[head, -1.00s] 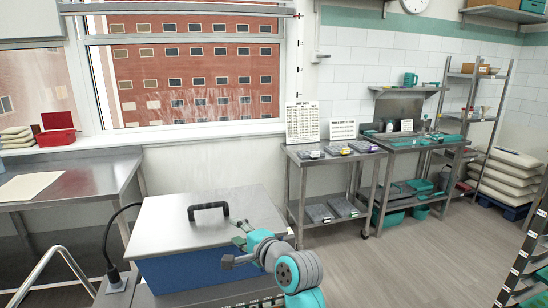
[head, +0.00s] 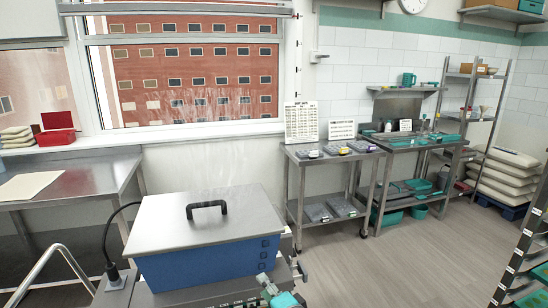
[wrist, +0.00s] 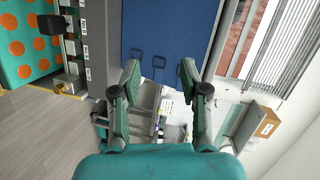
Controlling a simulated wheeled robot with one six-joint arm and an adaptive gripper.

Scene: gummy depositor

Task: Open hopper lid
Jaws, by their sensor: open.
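The hopper is a blue box (head: 205,267) at the lower middle of the head view. Its flat steel lid (head: 165,218) lies shut on top, with a black arched handle (head: 207,208) standing on it. My gripper (head: 264,284) is low at the hopper's front right corner in the head view, below the lid and away from the handle. In the wrist view my gripper (wrist: 159,74) is open and empty, its two fingers spread apart. The blue hopper wall (wrist: 165,25) with small dark square outlines is beyond the fingertips. The lid handle is hidden from the wrist view.
A steel bench (head: 80,180) with a pale sheet stands left of the hopper. A black cable (head: 107,235) rises at the hopper's left side. Steel tables (head: 335,155) with trays stand behind right. The floor (head: 400,260) to the right is clear.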

